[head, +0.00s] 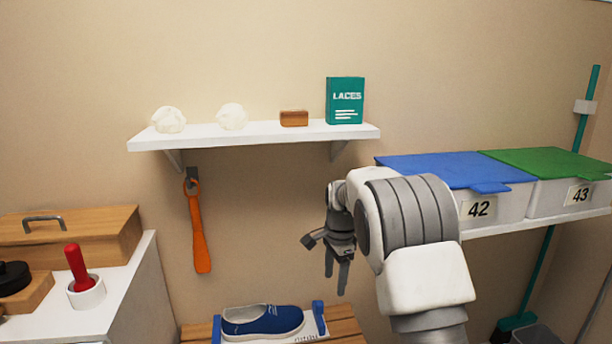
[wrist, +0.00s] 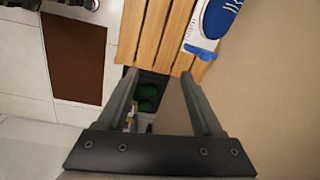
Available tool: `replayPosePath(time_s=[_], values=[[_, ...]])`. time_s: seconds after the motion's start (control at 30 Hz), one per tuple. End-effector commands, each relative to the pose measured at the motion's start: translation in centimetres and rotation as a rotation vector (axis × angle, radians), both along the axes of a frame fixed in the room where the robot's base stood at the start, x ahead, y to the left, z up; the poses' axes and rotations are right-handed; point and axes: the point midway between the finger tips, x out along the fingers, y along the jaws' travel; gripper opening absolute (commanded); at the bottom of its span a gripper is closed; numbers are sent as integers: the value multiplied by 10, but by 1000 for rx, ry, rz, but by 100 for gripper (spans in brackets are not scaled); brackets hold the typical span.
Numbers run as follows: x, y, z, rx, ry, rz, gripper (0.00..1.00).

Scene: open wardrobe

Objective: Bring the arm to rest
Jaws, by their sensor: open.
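My gripper (head: 337,272) hangs from my bent arm in the middle of the head view, with its fingers pointing down. It is open and nothing is between its fingers. In the wrist view the two fingers of my gripper (wrist: 163,95) are spread apart, above the end of a slatted wooden bench (wrist: 150,35). A blue shoe (head: 262,320) sits on a white and blue holder on the bench, to the lower left of my gripper. Part of the shoe (wrist: 222,15) also shows at the top of the wrist view.
A white shelf (head: 255,134) holds two white crumpled balls, a brown block and a teal LACES box (head: 345,101). An orange shoehorn (head: 198,230) hangs below. Bins with blue (head: 440,170) and green lids stand right of my arm. A white cabinet is at left.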

Motion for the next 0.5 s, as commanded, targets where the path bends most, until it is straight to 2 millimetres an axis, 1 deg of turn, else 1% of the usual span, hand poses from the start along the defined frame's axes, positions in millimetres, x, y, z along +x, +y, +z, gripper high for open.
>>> replayPosePath(time_s=[0.03, 0.1, 0.17, 0.2, 0.3, 0.37, 0.5], values=[[-9, -5, 20, 3, -20, 33, 68], [-23, -10, 43, 4, -44, 89, 68], [-37, -15, 61, 3, -64, 139, 68], [-46, -18, 72, 1, -77, 173, 68], [-71, -25, 98, -7, -112, 258, 68], [-88, -29, 112, -14, -132, 309, 68], [-128, -38, 139, -35, -178, 429, 68]])
